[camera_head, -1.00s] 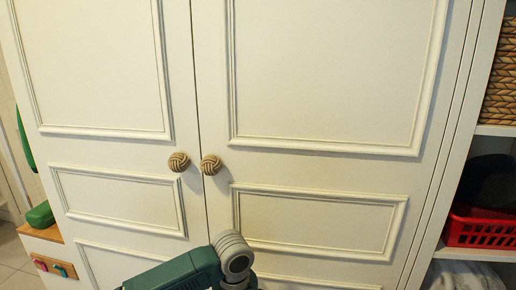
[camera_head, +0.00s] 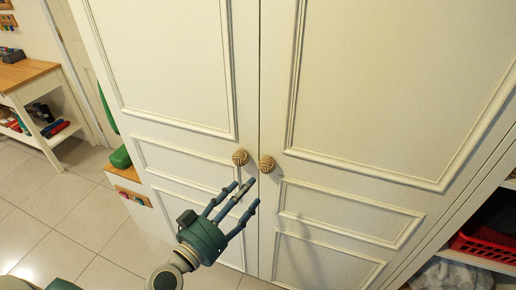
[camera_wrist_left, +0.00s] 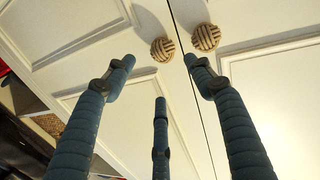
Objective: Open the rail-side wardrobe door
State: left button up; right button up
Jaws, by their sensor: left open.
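The cream wardrobe has a left door (camera_head: 165,60) and a right door (camera_head: 385,90), both shut with a thin seam between them. The left door carries a round woven knob (camera_head: 240,157); the right door has a matching knob (camera_head: 266,164). I cannot tell which door is the rail-side one. My left gripper (camera_head: 243,191) is open and empty, its three blue fingers spread just below the knobs in the head view. In the left wrist view, the right door's knob (camera_wrist_left: 162,49) lies between the fingertips and the left door's knob (camera_wrist_left: 206,37) is near one tip. No contact is visible.
Open shelves at the right hold a red basket (camera_head: 485,248). A low white unit with a wooden top (camera_head: 122,174) stands at the wardrobe's left. A wooden-topped bench (camera_head: 22,72) is farther left. The tiled floor (camera_head: 60,215) between is clear.

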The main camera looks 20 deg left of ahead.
aim_at(262, 170)
pick_arm(q)
jog(key=p+x, duration=0.1)
jog(key=x, duration=0.2)
jog(key=p+x, duration=0.1)
jog(key=x, duration=0.2)
jog(key=p+x, duration=0.1)
jog(key=x, duration=0.2)
jog(key=shift+w+a+p, duration=0.25)
jog(key=shift+w+p, duration=0.05)
jog(key=shift+w, duration=0.15)
jog(key=shift+w+d, duration=0.15)
jog(key=shift+w, duration=0.3)
